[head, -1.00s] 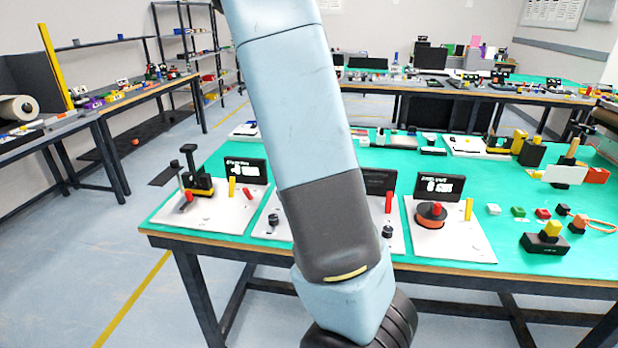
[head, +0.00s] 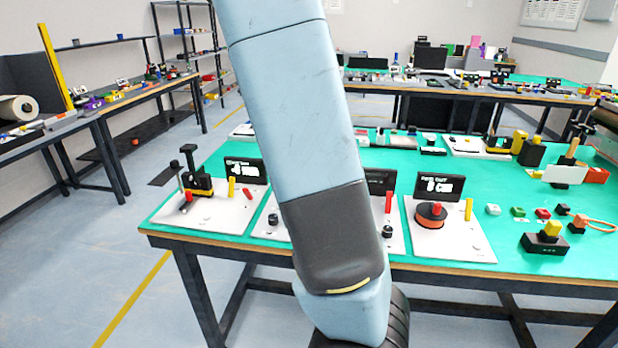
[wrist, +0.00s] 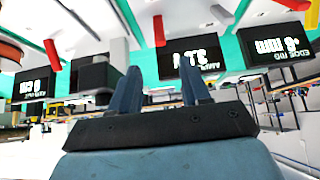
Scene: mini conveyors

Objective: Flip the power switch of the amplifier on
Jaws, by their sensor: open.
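The amplifier's dark display (wrist: 193,57), with partly readable lettering, appears upside down in the wrist view. In the head view the amplifier's white panel (head: 397,243) is partly hidden behind my arm, with a red lever (head: 388,203) and a black knob (head: 386,232) showing. My gripper (wrist: 160,88) is open and empty, its two fingers apart and not visibly touching anything. The head view does not show the fingers.
A panel with a red-brown spool (head: 431,215) is right of the amplifier. A panel with a black-and-yellow device (head: 197,183) is left. A black block with a yellow top (head: 547,238) and small parts lie farther right on the green table (head: 465,172).

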